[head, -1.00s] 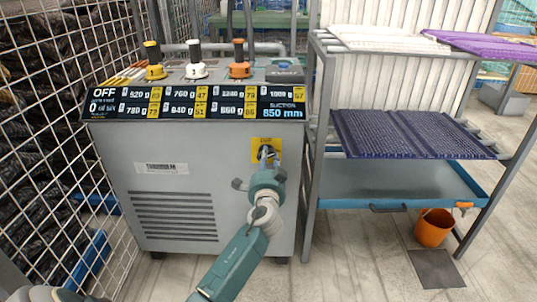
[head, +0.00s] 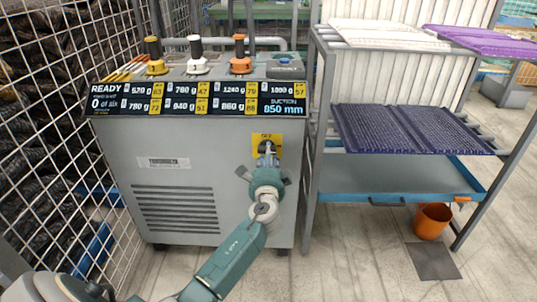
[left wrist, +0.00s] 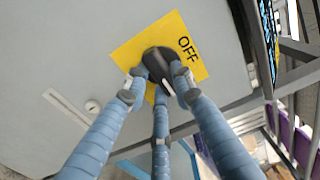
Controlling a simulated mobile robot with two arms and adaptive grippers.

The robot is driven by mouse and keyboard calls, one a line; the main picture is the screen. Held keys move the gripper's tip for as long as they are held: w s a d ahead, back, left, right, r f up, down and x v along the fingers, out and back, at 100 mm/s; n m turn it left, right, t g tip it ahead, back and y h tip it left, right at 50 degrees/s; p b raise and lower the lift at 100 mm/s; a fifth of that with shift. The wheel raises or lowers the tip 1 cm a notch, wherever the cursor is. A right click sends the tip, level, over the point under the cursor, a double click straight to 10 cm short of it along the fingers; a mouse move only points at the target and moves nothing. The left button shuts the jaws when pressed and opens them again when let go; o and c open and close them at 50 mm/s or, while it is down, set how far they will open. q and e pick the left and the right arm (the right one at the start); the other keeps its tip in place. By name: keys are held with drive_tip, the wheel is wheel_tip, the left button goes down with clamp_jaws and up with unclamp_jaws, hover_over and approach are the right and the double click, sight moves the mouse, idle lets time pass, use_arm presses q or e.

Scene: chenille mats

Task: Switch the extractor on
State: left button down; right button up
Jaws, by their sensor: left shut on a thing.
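The extractor (head: 200,160) is a grey cabinet with a black sloped display (head: 200,100) along its upper front. The display reads READY at its left end. A yellow switch plate (head: 276,138) sits on the cabinet's right front. In the left wrist view the plate (left wrist: 128,52) carries the word OFF beside a black rotary knob (left wrist: 155,62). My left gripper (head: 266,157) is at the knob. Its blue-grey fingers (left wrist: 158,82) are closed around the knob and partly hide it. My right gripper is not in view.
Yellow, white and orange fittings (head: 197,65) stand on top of the extractor. A shelf rack to the right holds a dark purple mat (head: 400,128). An orange bucket (head: 433,226) is on the floor below. A wire mesh fence (head: 60,130) runs along the left.

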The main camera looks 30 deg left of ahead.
use_arm(q)
drive_tip(key=shift+d+f, duration=0.1)
drive_tip(key=c, duration=1.4)
unclamp_jaws()
drive_tip(key=shift+c, duration=0.2)
drive_tip(key=v, duration=1.2)
drive_tip(key=shift+s, duration=0.1)
